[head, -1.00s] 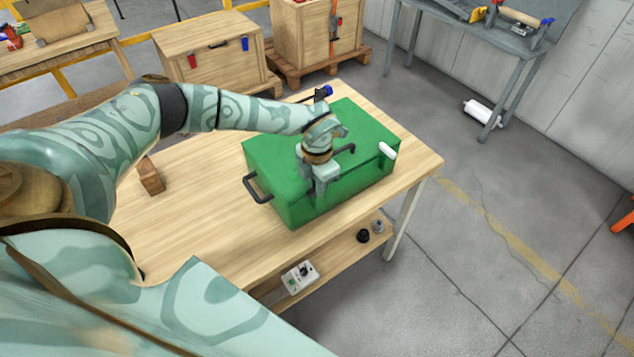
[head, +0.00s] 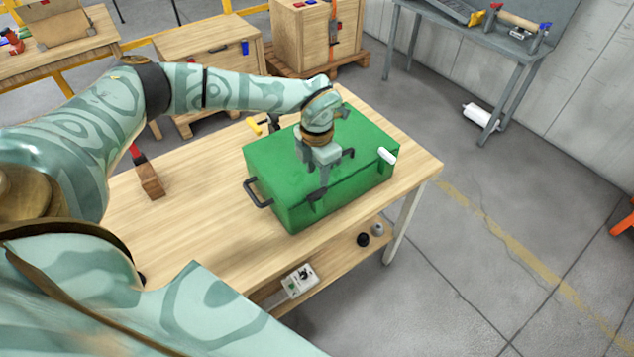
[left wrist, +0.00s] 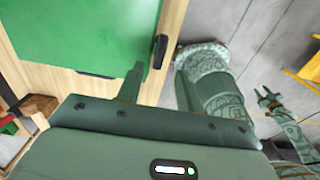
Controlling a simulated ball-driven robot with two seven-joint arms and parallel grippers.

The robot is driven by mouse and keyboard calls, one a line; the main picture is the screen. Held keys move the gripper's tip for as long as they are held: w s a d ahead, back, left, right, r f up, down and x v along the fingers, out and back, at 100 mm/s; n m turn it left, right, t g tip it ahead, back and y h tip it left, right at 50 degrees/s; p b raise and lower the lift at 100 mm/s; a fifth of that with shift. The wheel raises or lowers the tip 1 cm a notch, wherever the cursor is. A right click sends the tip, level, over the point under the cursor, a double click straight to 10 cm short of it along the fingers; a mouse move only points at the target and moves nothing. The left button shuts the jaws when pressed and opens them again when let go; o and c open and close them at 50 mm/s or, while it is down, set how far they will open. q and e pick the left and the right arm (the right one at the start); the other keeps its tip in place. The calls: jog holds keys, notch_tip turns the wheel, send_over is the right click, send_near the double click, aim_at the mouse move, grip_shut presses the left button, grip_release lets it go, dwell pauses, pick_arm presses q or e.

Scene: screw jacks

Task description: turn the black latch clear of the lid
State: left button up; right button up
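The green box with its green lid (head: 275,157) stands on the wooden table. The black latch (head: 318,195) sits at the lid's front edge, below my left gripper (head: 318,178). In the left wrist view the latch (left wrist: 160,50) lies lengthwise along the green edge, mostly beside it; I cannot tell whether any part overlaps the lid. My left gripper's fingers (left wrist: 157,88) look apart and empty, with the latch beyond the gap. My right gripper (left wrist: 268,98) shows small at the right of the left wrist view, its prongs apart.
A black carry handle (head: 256,192) juts from the box's left end. A dark handle (head: 348,154) and a white cylinder (head: 387,155) are on the right part of the box. The table's front left is clear.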

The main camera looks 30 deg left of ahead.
pick_arm(q)
notch_tip(320, 180, up, 10)
jog(key=shift+f, duration=0.25)
dwell(0.3)
